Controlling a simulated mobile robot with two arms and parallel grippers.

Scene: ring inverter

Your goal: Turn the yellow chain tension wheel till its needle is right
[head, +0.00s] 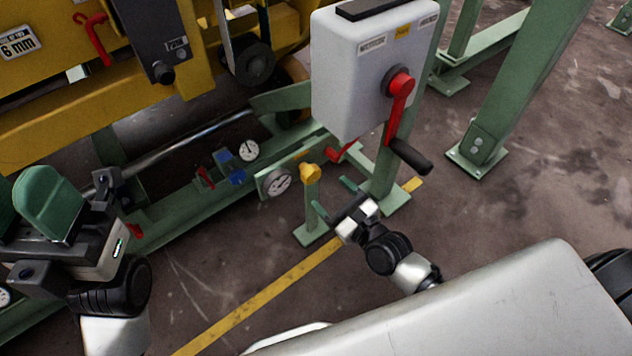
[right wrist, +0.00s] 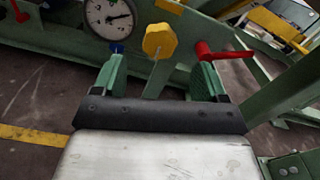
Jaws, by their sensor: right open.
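The yellow chain tension wheel (head: 310,172) is a small lobed knob on a green post, low on the machine in the head view. A round white gauge with a needle (head: 276,182) sits just left of it. In the right wrist view the wheel (right wrist: 160,40) is ahead, between and beyond my fingers, and the gauge (right wrist: 110,17) is at upper left with its needle pointing right. My right gripper (head: 333,198) is open and empty, short of the wheel and not touching it. My left gripper (head: 40,205) is at the far left; whether its fingers are apart is unclear.
A grey box with a red crank (head: 400,95) stands above and right of the wheel. A red lever (right wrist: 222,53) is close to my right finger. Another gauge (head: 248,150) and a blue valve (head: 229,166) sit on the green beam. Floor with a yellow line (head: 255,298) is clear.

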